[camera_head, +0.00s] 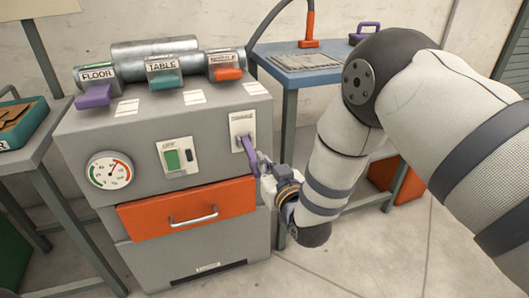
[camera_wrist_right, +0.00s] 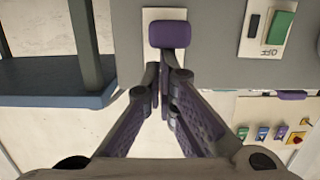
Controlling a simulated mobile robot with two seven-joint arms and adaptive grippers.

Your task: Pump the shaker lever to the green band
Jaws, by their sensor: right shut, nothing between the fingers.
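The purple lever (camera_head: 250,153) sticks out from a white labelled plate on the right of the grey machine's front. In the right wrist view its purple knob (camera_wrist_right: 174,33) lies just beyond my fingertips. My right gripper (camera_head: 266,172) is at the lever's lower end, its fingers shut with nothing between them. In the right wrist view the fingertips (camera_wrist_right: 165,75) overlap the lever's lower part, and I cannot tell whether they touch it. My left gripper is not in view.
Purple, teal and orange levers labelled FLOOR (camera_head: 94,97), TABLE (camera_head: 166,81) and NOZZLE (camera_head: 228,74) are on top. An orange drawer (camera_head: 187,208) lies below the gauge. A green switch (camera_head: 172,160) is left of the lever. A blue table (camera_head: 310,78) stands behind, right.

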